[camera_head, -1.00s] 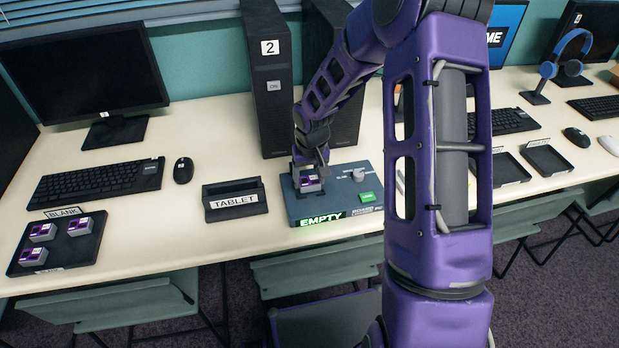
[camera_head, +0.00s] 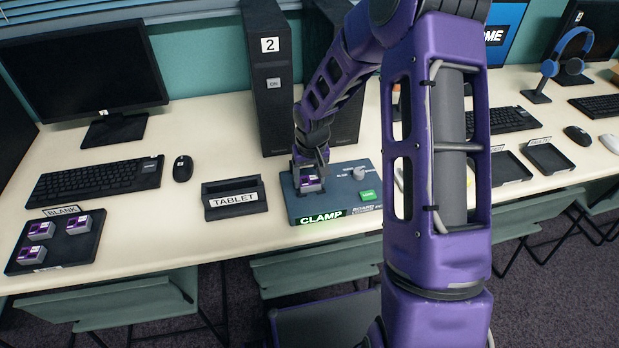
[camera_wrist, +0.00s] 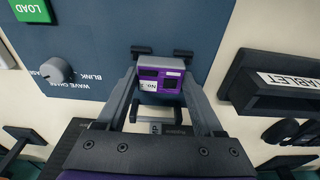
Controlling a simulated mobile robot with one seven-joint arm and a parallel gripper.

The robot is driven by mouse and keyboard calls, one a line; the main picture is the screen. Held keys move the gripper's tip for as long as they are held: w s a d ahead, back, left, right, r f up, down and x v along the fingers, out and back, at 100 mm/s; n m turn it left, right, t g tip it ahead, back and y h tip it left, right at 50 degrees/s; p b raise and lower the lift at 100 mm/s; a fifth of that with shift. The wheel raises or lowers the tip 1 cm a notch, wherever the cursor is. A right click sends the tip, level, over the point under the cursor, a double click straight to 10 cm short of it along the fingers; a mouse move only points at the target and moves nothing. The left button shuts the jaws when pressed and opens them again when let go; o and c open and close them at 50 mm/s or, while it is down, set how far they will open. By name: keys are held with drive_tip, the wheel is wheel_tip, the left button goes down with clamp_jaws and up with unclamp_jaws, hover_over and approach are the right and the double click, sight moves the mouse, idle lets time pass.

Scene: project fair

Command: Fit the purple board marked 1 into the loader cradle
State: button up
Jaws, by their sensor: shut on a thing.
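The purple board (camera_head: 308,181) sits at the cradle on the left part of the blue-grey loader (camera_head: 345,203). In the wrist view the board (camera_wrist: 170,84) shows a purple face with a white label; I cannot read a number 1 on it. Dark cradle posts (camera_wrist: 184,53) stand at its far corners. My gripper (camera_head: 310,172) points down over the loader. In the wrist view its fingers are shut on the board's two sides. The loader's lit sign (camera_head: 321,217) reads CLAMP. Whether the board is fully seated is hard to tell.
A green button (camera_head: 369,195) and a grey knob (camera_head: 359,172) are on the loader's right side. The TABLET stand (camera_head: 234,199) is to the left. A BLANK tray (camera_head: 86,254) holds several boards. Tall dark towers (camera_head: 270,85) stand behind.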

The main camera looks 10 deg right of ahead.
idle(0.4)
drive_tip(key=o, duration=1.4)
drive_tip(key=shift+c, duration=0.2)
drive_tip(key=shift+r+p, duration=2.45)
drive_tip(key=shift+r, duration=1.05)
